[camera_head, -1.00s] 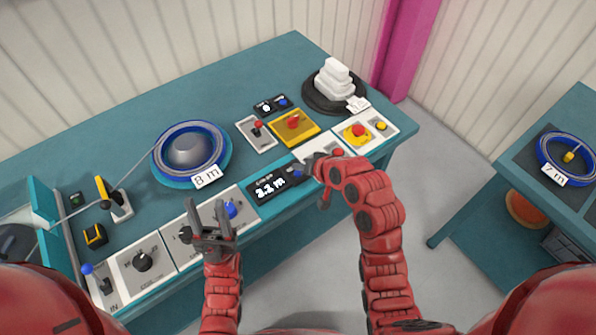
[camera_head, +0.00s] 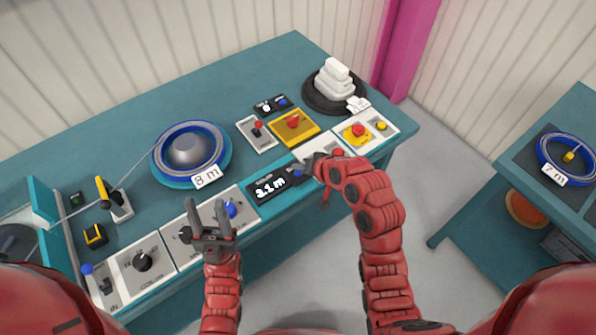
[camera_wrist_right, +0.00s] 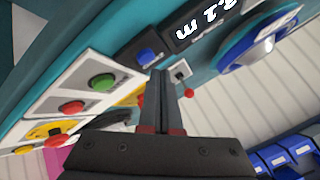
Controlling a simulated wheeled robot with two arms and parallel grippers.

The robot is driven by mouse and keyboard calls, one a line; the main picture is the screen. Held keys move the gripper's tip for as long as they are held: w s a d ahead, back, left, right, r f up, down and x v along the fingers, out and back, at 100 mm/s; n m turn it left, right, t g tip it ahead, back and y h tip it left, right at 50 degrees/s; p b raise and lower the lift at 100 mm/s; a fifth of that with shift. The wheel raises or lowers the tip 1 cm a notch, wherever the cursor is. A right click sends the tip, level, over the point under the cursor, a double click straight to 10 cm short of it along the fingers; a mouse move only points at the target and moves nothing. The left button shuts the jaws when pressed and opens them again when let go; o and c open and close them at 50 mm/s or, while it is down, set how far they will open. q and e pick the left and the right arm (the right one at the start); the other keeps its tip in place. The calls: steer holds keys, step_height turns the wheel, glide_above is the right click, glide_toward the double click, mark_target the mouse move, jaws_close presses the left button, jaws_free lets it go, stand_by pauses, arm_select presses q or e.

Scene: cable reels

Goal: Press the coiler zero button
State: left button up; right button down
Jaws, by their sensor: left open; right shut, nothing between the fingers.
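A black length display (camera_head: 270,188), reading about 3.1 m, sits on the bench's front edge. A blue button (camera_head: 298,172) is at its right end; its label is too small to read. My right gripper (camera_head: 306,166) is shut and empty, with its tips close beside this button. In the right wrist view the blue button (camera_wrist_right: 147,55) is just beyond the fingertips (camera_wrist_right: 159,72); I cannot tell whether they touch. My left gripper (camera_head: 210,208) is open and empty over the front panel. A smaller display (camera_head: 265,107) with another blue button (camera_head: 283,101) stands farther back.
A blue cable reel (camera_head: 190,152) marked 8 m lies left of centre. A red-knobbed lever (camera_head: 257,132), a yellow panel (camera_head: 293,126) and a red stop button (camera_head: 358,131) are nearby. In the right wrist view green (camera_wrist_right: 103,81) and red (camera_wrist_right: 72,107) buttons sit left of the fingers.

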mark_target(300, 175)
steer(key=shift+f, duration=0.15)
steer(key=shift+f, duration=0.3)
steer(key=shift+f+b, duration=0.45)
steer(key=shift+b, duration=0.1)
stand_by(0.5)
steer(key=shift+r, duration=0.15)
steer(key=shift+r+p, duration=0.4)
steer(key=shift+r, duration=0.3)
steer(key=shift+r, duration=0.15)
step_height(300, 175, up, 5)
steer(key=shift+f+p, duration=0.1)
steer(key=shift+p, duration=1.05)
